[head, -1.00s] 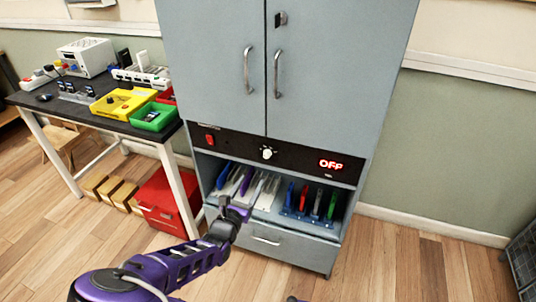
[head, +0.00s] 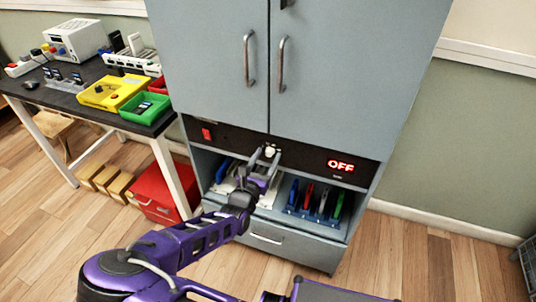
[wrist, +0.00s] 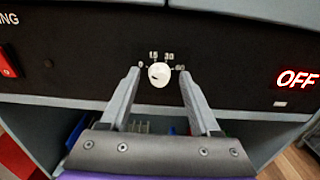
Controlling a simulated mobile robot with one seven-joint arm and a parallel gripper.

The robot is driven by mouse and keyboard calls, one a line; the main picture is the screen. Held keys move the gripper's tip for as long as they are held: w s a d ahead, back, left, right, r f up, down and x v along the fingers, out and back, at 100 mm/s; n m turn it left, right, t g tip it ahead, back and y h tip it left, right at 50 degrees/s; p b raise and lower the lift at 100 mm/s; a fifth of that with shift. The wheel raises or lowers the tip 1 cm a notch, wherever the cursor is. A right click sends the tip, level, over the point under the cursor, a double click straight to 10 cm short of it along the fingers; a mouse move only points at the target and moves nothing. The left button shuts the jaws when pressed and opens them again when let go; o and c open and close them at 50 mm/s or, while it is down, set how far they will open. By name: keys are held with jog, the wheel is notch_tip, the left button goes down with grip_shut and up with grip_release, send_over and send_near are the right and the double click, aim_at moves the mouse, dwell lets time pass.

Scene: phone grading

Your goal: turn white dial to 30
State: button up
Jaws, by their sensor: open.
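The white dial (head: 270,151) sits on the black panel (head: 300,156) below the cabinet doors. In the wrist view the dial (wrist: 159,74) shows between and just beyond my fingertips, with the marks 15 and 30 printed above it and a smaller mark on each side. My gripper (head: 265,155) is open, its fingers pointing at the panel. In the wrist view my gripper (wrist: 160,72) has one finger on each side of the dial, apart from it. I cannot tell exactly which mark the dial points to.
A red display (head: 340,165) reads OFF, right of the dial. A red switch (head: 206,133) is at the panel's left. Below, an open shelf holds a rack (head: 318,218) of colored phones. A table with a yellow tray (head: 112,93) and a green bin (head: 146,108) stands at left.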

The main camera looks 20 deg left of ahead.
jog(key=shift+c, duration=0.2)
grip_shut()
jog(key=shift+r+p, duration=0.1)
jog(key=shift+p, duration=0.25)
jog(key=m+p, duration=0.2)
jog(key=shift+r+m+p, duration=0.15)
jog(key=shift+m+p, duration=0.2)
jog(key=shift+m, duration=0.05)
jog(key=m+p, duration=0.3)
jog(key=m, duration=0.2)
jog(key=shift+d, duration=0.1)
jog(key=m, duration=0.5)
jog(key=shift+f+p, duration=0.25)
jog(key=shift+p, duration=0.15)
jog(key=m, duration=0.4)
jog(key=shift+m, duration=0.4)
